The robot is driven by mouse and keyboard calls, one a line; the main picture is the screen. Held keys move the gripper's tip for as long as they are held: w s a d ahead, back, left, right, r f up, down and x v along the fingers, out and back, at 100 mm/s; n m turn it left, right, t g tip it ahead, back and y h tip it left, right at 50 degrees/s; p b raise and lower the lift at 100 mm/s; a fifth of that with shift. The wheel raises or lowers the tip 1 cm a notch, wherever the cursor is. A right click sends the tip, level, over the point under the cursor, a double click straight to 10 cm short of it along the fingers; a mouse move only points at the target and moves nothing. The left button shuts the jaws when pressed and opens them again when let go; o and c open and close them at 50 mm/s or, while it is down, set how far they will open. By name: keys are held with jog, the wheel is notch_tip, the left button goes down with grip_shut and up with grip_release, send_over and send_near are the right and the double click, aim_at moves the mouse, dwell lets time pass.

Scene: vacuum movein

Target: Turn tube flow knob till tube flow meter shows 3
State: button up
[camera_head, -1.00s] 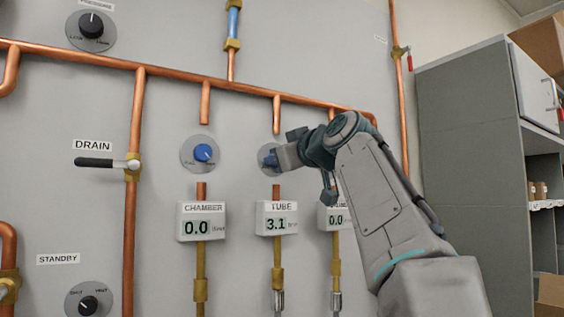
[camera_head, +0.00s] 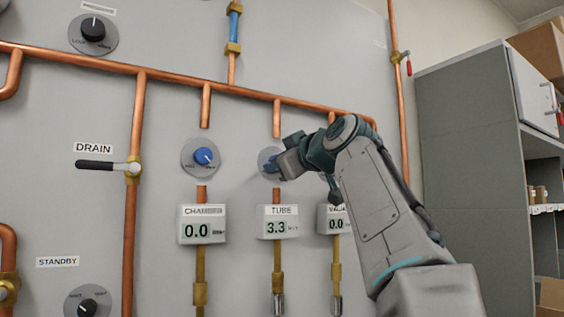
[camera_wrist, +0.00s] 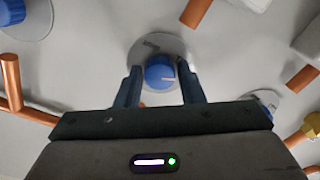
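The blue tube flow knob (camera_wrist: 160,73) sits on a round grey dial plate in the wrist view. In the head view the knob (camera_head: 270,166) is partly hidden by my gripper (camera_head: 283,164). The two fingers of my gripper (camera_wrist: 160,85) stand on either side of the knob, with a narrow gap visible on each side. The gripper looks open, and contact with the knob is not visible. The TUBE meter (camera_head: 278,222) below the knob reads 3.3.
The CHAMBER meter (camera_head: 202,224) reads 0.0, with its blue knob (camera_head: 203,156) above. A third meter (camera_head: 334,220) at right reads 0.0, partly hidden by my arm. Copper pipes run across the wall panel. A grey cabinet (camera_head: 467,150) stands at right.

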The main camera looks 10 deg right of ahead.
jog(key=shift+o, duration=1.2)
jog(key=b+v, duration=0.2)
jog(key=v, duration=1.1)
jog(key=shift+s+b, duration=0.35)
jog(key=shift+b, duration=0.05)
jog(key=shift+d, duration=0.1)
notch_tip(320, 180, down, 23)
jog(key=w+a+m+g+h+p, duration=0.2)
jog(key=m+g+h+p, duration=0.1)
jog(key=m+g+p, duration=0.5)
jog(key=s+a+f+m+g+h+p, duration=0.1)
jog(key=s+f+g+p, duration=0.2)
jog(key=s+f, duration=0.5)
jog(key=s+a+f+m+g+h+p, duration=0.1)
jog(key=s+f+g+p, duration=0.2)
jog(key=f, duration=1.1)
jog(key=s+p, duration=0.2)
jog(key=s, duration=0.3)
jog(key=shift+s+f+h+p, duration=0.15)
jog(key=shift+f+h+p, duration=0.1)
jog(key=shift+h+p, duration=0.1)
